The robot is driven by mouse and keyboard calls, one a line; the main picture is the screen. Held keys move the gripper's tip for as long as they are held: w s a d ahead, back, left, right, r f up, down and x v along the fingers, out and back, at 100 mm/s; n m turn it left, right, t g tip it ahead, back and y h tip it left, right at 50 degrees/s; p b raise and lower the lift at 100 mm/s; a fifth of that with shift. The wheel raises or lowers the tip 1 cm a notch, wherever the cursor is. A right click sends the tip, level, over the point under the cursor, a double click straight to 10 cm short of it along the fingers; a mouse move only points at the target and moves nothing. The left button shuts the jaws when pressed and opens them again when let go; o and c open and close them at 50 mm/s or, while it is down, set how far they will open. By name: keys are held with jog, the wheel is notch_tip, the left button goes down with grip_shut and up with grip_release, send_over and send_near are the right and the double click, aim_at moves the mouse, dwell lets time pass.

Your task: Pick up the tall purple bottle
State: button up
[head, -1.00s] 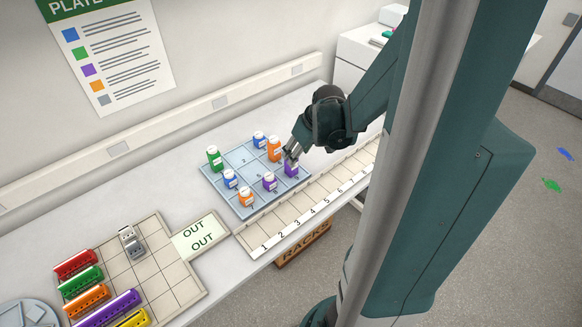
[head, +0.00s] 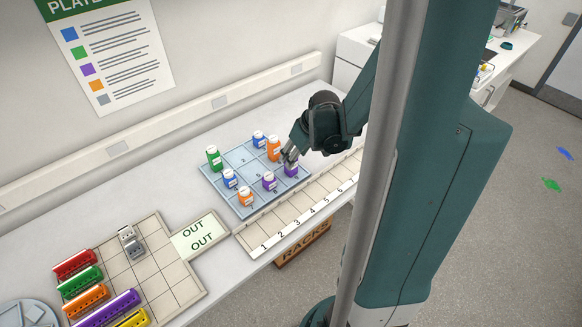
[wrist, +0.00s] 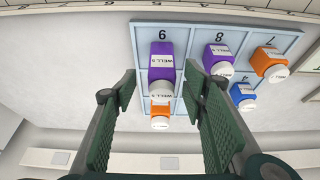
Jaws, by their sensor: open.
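The tall purple bottle (head: 291,171) stands at the right corner of the blue tray (head: 244,209). It also shows in the wrist view (wrist: 161,55), in the well numbered 9, with its white cap towards me. My gripper (head: 288,158) is just above and behind it in the head view and partly hides its top. In the wrist view my gripper (wrist: 160,76) is open, with one finger to each side of the bottle in the picture. I see no clear contact. A shorter purple bottle (head: 269,182) stands to its left in the head view.
An orange bottle (head: 274,148) stands close behind the tall purple one. Blue bottles (head: 229,180), a green bottle (head: 214,158) and another orange bottle (head: 246,197) share the tray. A numbered rack strip (head: 298,215) runs along the front. Coloured racks (head: 85,301) lie at left.

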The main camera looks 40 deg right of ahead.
jog(key=shift+x, duration=2.55)
jog(key=shift+w+a, duration=0.15)
jog(key=c, duration=1)
